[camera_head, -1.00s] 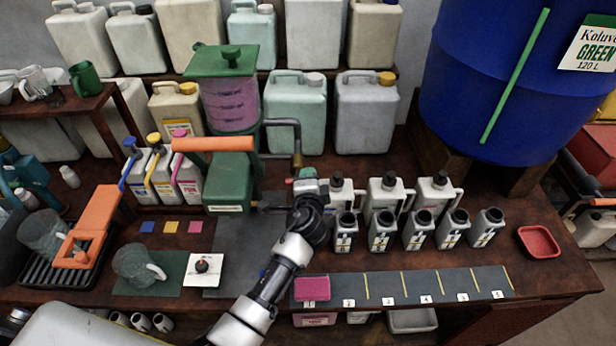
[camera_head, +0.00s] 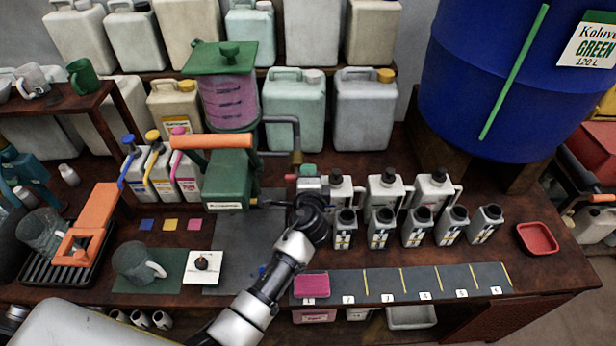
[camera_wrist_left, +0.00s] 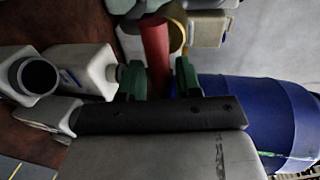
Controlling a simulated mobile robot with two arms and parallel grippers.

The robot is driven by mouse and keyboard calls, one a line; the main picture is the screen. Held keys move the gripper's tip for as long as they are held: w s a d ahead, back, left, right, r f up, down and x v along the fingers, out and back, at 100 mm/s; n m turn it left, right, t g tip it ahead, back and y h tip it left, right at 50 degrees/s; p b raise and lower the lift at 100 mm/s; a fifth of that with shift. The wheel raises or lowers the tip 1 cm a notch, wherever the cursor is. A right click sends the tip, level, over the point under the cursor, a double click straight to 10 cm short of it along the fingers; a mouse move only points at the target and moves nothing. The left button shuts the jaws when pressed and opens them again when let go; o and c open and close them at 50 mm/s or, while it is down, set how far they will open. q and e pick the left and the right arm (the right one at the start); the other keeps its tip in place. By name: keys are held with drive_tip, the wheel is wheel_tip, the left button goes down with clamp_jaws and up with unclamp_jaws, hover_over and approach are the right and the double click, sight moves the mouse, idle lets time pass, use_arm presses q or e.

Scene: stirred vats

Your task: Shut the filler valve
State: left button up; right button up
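The filler is a green stand (camera_head: 228,182) with an orange handle (camera_head: 212,141) and a lidded clear tank (camera_head: 229,103) of pink liquid. In the left wrist view a red bar (camera_wrist_left: 155,45) runs between or just beyond the green fingertips (camera_wrist_left: 160,80). The fingers stand apart with a gap on the bar's right; whether they touch it is unclear. My right gripper is out of view.
White jugs (camera_head: 388,190) and open-necked grey bottles (camera_head: 381,228) stand close right of my gripper. A pink sponge-like block (camera_head: 311,286) lies on the numbered strip (camera_head: 385,287) in front. A blue barrel (camera_head: 490,90) stands at the right, beside a red tray (camera_head: 538,238).

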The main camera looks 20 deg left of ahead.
use_arm(q)
drive_tip(key=shift+o, duration=0.6)
drive_tip(key=b+v, duration=0.2)
drive_tip(key=v, duration=0.8)
drive_tip(key=shift+s, duration=0.4)
drive_tip(key=shift+d+r, duration=0.1)
